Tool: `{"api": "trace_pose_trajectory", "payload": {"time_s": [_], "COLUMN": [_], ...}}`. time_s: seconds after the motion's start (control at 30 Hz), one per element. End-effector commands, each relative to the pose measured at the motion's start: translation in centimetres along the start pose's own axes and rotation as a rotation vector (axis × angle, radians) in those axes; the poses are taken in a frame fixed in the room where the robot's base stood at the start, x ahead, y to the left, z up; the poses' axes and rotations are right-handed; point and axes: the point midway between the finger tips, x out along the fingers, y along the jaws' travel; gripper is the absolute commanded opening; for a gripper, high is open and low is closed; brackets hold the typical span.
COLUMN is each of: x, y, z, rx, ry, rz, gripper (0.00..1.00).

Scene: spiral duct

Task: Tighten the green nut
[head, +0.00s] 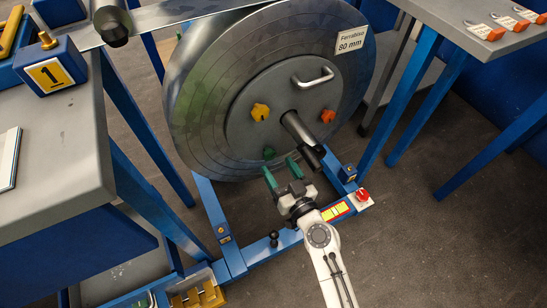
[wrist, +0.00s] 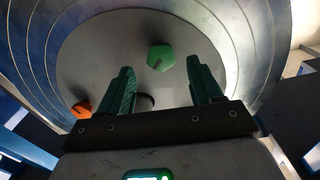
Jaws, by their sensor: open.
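The green nut (head: 269,153) sits low on the round grey hub plate of the large spiral disc, just beyond my fingertips. In the wrist view the green nut (wrist: 161,57) shows a dark slot or mark and lies ahead of the gap between the fingers. My gripper (head: 279,168) has green fingers, spread apart and empty, and it is below and in front of the nut. In the wrist view my gripper (wrist: 158,75) is apart from the nut.
A yellow nut (head: 260,112) and an orange nut (head: 328,115) are on the same hub plate. A dark-ended shaft (head: 306,140) sticks out beside my gripper. A handle (head: 313,77) is above. A grey table (head: 60,150) stands left, and blue frame legs (head: 400,100) stand right.

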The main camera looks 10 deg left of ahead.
Motion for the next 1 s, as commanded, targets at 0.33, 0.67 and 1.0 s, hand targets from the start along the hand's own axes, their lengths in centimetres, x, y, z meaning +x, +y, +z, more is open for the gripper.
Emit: {"api": "trace_pose_trajectory", "payload": {"time_s": [0.33,0.67,1.0], "x": [3.9,4.1,4.1], "y": [0.0,-0.1,0.0], "z": [0.1,0.1,0.1], "rx": [0.001,0.0,0.0], "ry": [0.0,-0.001,-0.001], "rz": [-0.001,-0.001,-0.001], "gripper": [0.64,0.64,0.32]}}
